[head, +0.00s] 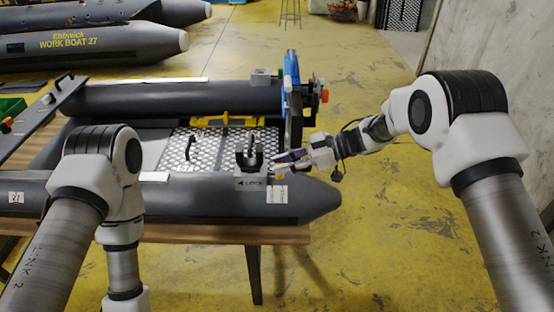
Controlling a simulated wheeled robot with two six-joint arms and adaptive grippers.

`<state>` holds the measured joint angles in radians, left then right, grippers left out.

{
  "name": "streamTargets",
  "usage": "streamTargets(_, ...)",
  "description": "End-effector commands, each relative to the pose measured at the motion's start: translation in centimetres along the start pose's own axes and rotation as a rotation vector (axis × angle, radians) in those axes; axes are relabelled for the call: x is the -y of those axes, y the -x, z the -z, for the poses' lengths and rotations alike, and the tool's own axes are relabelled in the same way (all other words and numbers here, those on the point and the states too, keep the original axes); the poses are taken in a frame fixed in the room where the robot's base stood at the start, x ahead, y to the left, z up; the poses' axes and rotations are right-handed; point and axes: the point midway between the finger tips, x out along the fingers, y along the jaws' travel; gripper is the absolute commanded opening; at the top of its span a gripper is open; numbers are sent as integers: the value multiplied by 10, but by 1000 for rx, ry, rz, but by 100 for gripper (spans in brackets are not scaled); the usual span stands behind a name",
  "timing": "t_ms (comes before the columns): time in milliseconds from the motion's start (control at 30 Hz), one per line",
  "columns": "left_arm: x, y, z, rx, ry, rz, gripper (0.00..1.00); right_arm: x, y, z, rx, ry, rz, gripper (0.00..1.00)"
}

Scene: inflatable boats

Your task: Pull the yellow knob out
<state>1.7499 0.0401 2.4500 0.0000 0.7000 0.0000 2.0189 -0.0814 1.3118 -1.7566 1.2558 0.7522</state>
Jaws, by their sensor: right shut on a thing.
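A grey block marked LOCK (250,184) sits on the near grey tube of the inflatable boat (100,203). A black forked fitting stands on the block. The small yellow knob (280,177) shows at the right side of the block, mostly covered by my right gripper (282,167). My right gripper reaches in from the right and is shut on the knob. How far the knob stands out from the block is too small to tell. My left arm hangs down at the left, and its gripper is out of the picture.
The boat lies on a wooden-topped table (215,233). A blue transom part (291,85) with an orange knob (324,95) stands at the boat's right end. A grey mesh floor (215,150) lies inside. Another boat (90,45) is at the back left.

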Motion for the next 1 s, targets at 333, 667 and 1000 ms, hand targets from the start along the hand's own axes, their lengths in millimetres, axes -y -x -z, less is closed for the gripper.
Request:
streamTargets(333,0,3,0,0,0,0,40,0,5,0,-1,2,-2,44)
streamTargets(667,0,3,0,0,0,0,40,0,6,-1,0,1,-1,48)
streamTargets(1000,0,3,0,0,0,0,40,-1,72,-1,-3,1,-5,48)
